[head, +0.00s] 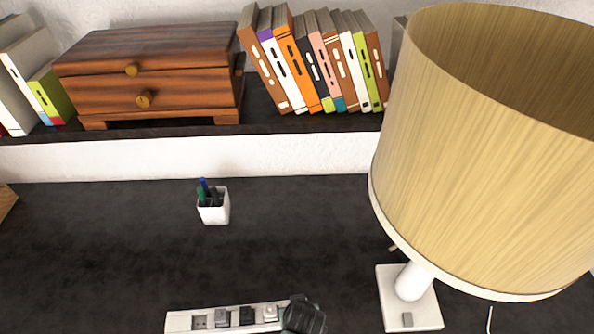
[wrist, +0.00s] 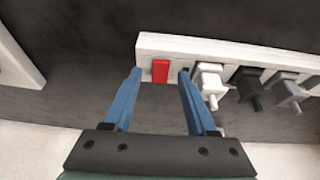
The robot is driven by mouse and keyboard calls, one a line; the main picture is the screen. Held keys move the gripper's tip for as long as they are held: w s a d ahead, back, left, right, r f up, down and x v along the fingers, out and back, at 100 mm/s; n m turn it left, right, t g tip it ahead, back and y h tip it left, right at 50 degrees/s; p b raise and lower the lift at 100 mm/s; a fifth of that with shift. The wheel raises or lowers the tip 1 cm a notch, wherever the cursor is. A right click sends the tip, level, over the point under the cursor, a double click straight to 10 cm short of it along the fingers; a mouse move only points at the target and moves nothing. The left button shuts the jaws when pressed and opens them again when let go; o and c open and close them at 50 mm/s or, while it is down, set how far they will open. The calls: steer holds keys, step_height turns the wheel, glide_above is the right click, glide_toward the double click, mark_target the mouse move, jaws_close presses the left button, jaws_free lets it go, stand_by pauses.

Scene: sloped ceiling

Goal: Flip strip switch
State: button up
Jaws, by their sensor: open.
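A white power strip (head: 183,321) lies on the dark desk at the bottom of the head view; it also shows in the wrist view (wrist: 225,48). Its red switch (wrist: 160,71) is near the left end of the strip in the wrist view. Several plugs fill the sockets to the right of the switch there. My gripper (wrist: 160,82) is open, with its blue fingertips on either side of the switch and nothing held. I cannot tell whether the tips touch the strip. In the head view my dark gripper (head: 304,316) covers the strip's right end and hides the switch.
A lamp with a wide tan shade (head: 490,150) and white square base (head: 392,312) stands right of the strip. A white pen cup (head: 214,211) stands behind it. A shelf above holds a wooden drawer box (head: 180,75) and books (head: 300,65). The desk's middle is clear.

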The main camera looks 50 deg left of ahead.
steer(key=shift+f, duration=0.1)
jaws_close()
stand_by(0.3)
steer(key=shift+a, duration=0.1)
steer(key=shift+w+a+r+g+h+p, duration=0.2)
steer(key=shift+g+h+p, duration=0.1)
steer(key=shift+h+p, duration=0.1)
steer(key=shift+w+a+f+g+h+b, duration=0.15)
steer(key=shift+g+h+b, duration=0.15)
steer(key=shift+g+h, duration=0.45)
steer(key=shift+h, duration=0.35)
